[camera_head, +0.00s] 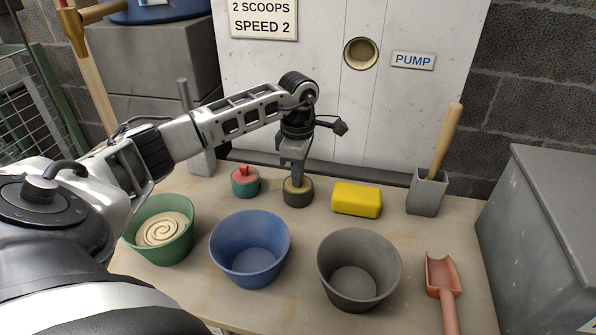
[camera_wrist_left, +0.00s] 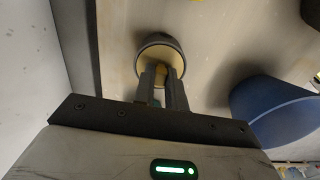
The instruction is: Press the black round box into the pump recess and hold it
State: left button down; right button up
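The black round box (camera_head: 298,197) has a tan top and stands upright on the bench near its back. My left gripper (camera_head: 296,182) points down onto the middle of that top. In the left wrist view the fingertips (camera_wrist_left: 160,73) lie over the tan face of the black round box (camera_wrist_left: 180,43), with a narrow gap between them. I cannot tell whether they grip a knob there. The pump recess (camera_head: 361,53) is a round, brass-coloured hole in the pale panel, left of the PUMP label (camera_head: 413,61). My right gripper is not in view.
A teal round box with a red knob (camera_head: 245,181) stands left of the gripper, and a yellow block (camera_head: 356,200) right of it. Green (camera_head: 185,252), blue (camera_head: 276,276) and grey (camera_head: 385,286) bowls line the front. A grey holder (camera_head: 427,195) and red scoop (camera_head: 443,280) are at right.

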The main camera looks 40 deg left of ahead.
pick_arm(q)
jog(key=shift+r+p, duration=0.85)
jog(key=shift+r, duration=0.15)
dwell(0.5)
jog(key=shift+r+p, duration=1.65)
jog(key=shift+r, duration=0.35)
